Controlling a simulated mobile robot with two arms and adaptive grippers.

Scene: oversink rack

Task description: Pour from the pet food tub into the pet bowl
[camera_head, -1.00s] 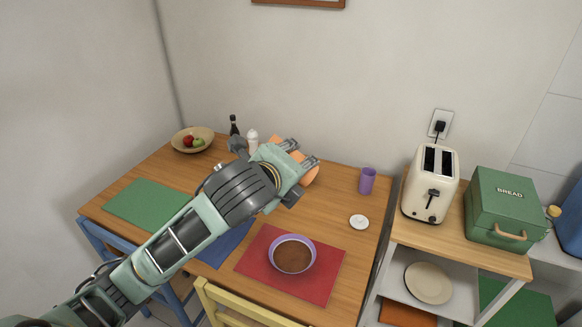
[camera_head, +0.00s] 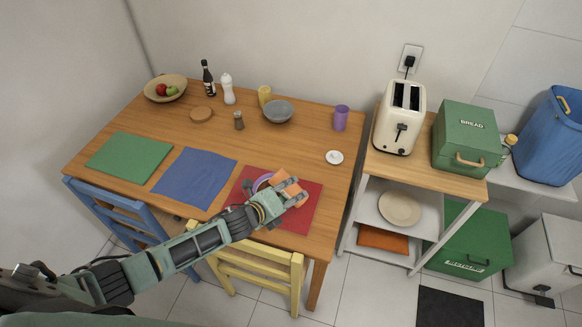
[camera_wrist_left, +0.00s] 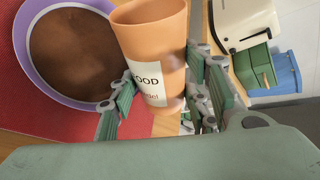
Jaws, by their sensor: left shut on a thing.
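My left gripper (camera_head: 291,194) is shut on the orange pet food tub (camera_head: 283,182), low over the red placemat (camera_head: 303,215). The tub shows large in the left wrist view (camera_wrist_left: 152,40), with a white label reading "FOOD"; its mouth is at the top of that view. The purple pet bowl (camera_head: 261,181) is on the placemat, mostly hidden by the gripper and tub in the head view. In the left wrist view the bowl (camera_wrist_left: 25,72) is beside the tub and holds brown contents. I cannot tell the tub's exact tilt. My right gripper is not in view.
A white lid (camera_head: 334,157), purple cup (camera_head: 341,118), grey bowl (camera_head: 278,111) and pepper shaker (camera_head: 239,121) stand on the table. Blue (camera_head: 195,177) and green (camera_head: 130,158) placemats lie left. A yellow chair (camera_head: 258,268) is at the front edge.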

